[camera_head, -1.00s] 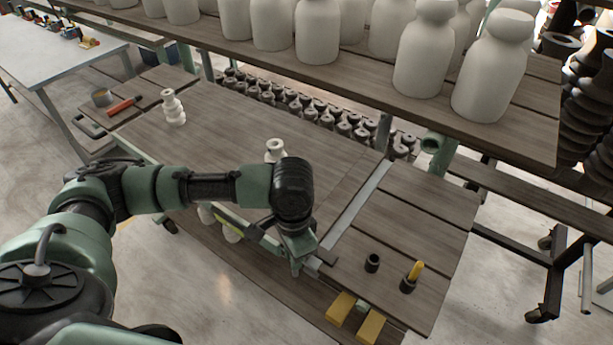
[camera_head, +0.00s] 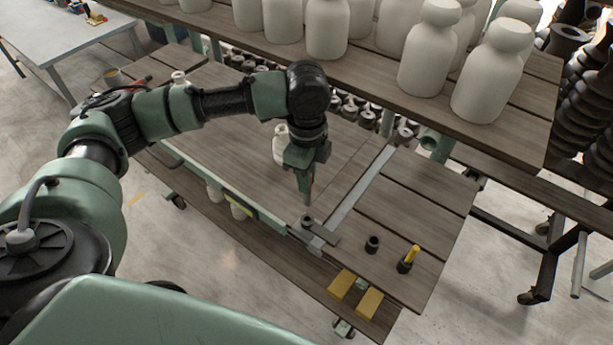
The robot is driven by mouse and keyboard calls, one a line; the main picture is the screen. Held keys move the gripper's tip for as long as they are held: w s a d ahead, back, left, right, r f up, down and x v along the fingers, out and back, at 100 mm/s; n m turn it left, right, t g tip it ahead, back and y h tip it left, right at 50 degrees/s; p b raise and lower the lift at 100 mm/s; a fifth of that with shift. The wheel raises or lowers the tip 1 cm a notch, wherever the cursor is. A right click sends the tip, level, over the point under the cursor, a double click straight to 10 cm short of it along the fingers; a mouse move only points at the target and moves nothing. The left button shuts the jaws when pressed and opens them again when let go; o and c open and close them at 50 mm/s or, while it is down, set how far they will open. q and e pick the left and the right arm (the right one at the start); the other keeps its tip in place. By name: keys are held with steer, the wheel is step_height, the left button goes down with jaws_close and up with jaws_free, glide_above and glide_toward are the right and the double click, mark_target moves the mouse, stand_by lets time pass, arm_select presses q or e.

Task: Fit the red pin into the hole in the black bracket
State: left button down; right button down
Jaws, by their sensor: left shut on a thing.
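My left gripper (camera_head: 305,188) is above the near edge of the wooden table, pointing down. It is shut on the red pin (camera_head: 311,183), of which only a thin red sliver shows beside the fingers. My right gripper is not in view.
A black cup (camera_head: 372,244) and a second cup with a yellow-handled tool (camera_head: 411,254) stand to the right. Yellow blocks (camera_head: 341,285) sit on the lower shelf. White bottles (camera_head: 427,50) fill the shelf above. A pale metal strip (camera_head: 360,192) crosses the table.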

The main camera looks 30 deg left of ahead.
mark_target(306, 204)
arm_select(q)
steer(key=shift+a+r+p, duration=0.1)
steer(key=shift+r+p, duration=0.1)
steer(key=shift+p, duration=0.4)
step_height(306, 204, down, 4)
steer(key=shift+r+b, duration=0.15)
steer(key=shift+b, duration=0.5)
steer(key=shift+f+b, duration=0.35)
steer(key=shift+f, duration=0.9)
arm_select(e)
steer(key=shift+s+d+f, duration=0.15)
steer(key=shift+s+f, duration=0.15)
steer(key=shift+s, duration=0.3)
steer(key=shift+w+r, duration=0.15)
arm_select(q)
steer(key=shift+r+p, duration=0.1)
steer(key=shift+p, duration=0.3)
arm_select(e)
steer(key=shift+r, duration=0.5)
arm_select(q)
steer(key=shift+p, duration=0.3)
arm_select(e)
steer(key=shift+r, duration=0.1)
arm_select(q)
steer(key=shift+p, duration=0.5)
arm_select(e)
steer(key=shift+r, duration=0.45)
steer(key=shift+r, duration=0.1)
